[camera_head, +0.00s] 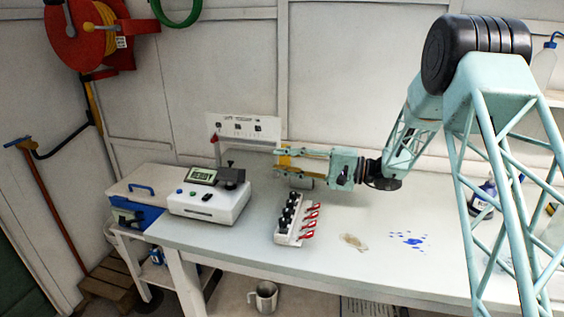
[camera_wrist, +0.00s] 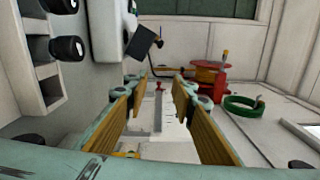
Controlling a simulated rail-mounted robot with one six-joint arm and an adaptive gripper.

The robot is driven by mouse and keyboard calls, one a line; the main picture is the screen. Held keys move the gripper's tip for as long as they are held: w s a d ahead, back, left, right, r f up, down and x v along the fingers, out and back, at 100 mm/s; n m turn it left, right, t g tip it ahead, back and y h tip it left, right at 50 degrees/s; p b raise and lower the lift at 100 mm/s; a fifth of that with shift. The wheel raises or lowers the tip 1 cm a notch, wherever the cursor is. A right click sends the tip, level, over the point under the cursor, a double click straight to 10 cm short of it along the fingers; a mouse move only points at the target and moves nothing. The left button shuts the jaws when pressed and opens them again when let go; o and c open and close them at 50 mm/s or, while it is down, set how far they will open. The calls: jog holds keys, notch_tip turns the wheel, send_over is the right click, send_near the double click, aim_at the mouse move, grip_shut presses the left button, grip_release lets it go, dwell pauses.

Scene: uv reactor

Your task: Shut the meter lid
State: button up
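The meter (camera_head: 207,205) is a white box with a lit display (camera_head: 202,176) that seems to read READY, on the left part of the bench. A dark grey lid block (camera_head: 232,177) with a small knob sits at its back right; its angle is hard to judge there. In the wrist view, turned sideways, a dark flat panel (camera_wrist: 140,42), probably the lid, stands out from the meter at the top. My gripper (camera_head: 279,161) is to the right of the meter, apart from it, pointing left. Its tan-padded fingers (camera_wrist: 158,92) are wide apart with nothing between them.
A white rack (camera_head: 290,225) with several black-capped vials and red clips stands in front of my gripper. A white sign board (camera_head: 242,128) stands behind. A blue box (camera_head: 135,200) is left of the meter. Dark and blue stains mark the front right bench. A red hose reel (camera_head: 85,35) hangs left.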

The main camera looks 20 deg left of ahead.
jog(key=d, duration=1.2)
jog(key=shift+w, duration=0.4)
jog(key=shift+c, duration=0.3)
